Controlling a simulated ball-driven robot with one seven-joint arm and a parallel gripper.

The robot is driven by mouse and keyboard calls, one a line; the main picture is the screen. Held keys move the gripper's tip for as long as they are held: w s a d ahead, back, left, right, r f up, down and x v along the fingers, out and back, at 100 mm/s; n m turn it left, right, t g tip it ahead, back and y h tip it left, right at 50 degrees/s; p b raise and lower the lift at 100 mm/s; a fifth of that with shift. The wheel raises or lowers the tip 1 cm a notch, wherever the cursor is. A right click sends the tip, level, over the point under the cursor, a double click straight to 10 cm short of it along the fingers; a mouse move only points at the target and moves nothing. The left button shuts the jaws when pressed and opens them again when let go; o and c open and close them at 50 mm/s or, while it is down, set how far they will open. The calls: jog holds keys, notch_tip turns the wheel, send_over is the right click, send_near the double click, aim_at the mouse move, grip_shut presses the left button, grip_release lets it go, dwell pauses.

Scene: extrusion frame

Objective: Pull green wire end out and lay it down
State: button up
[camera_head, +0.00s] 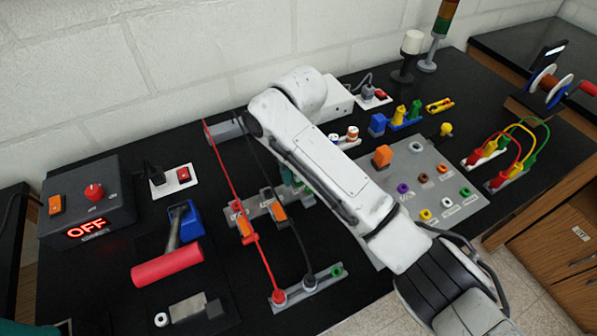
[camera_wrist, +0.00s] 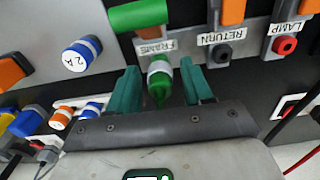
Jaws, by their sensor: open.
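In the wrist view, my gripper (camera_wrist: 161,82) is open, with one teal finger on each side of a green piece (camera_wrist: 158,88) that has a white band. This piece sits just below the FRAME label on the grey connector block (camera_wrist: 185,48). I cannot tell whether the fingers touch it, or whether a green wire runs from it. A green lever (camera_wrist: 138,15) lies above it. In the head view, the grey connector block (camera_head: 262,206) is partly behind my white arm, and my gripper is mostly hidden there.
Red (camera_head: 262,262) and black (camera_head: 298,243) wires run down to a grey terminal strip (camera_head: 305,288), whose green socket (camera_head: 336,271) has no wire. A red-handled tool (camera_head: 166,266) lies left. Black tabletop is bare between the wires.

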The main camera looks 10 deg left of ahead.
jog(key=shift+p, duration=0.3)
jog(key=shift+c, duration=0.4)
grip_shut()
jog(key=shift+r, duration=0.2)
jog(key=shift+r+p, duration=2.8)
jog(key=shift+p, duration=0.55)
jog(key=shift+r, duration=0.1)
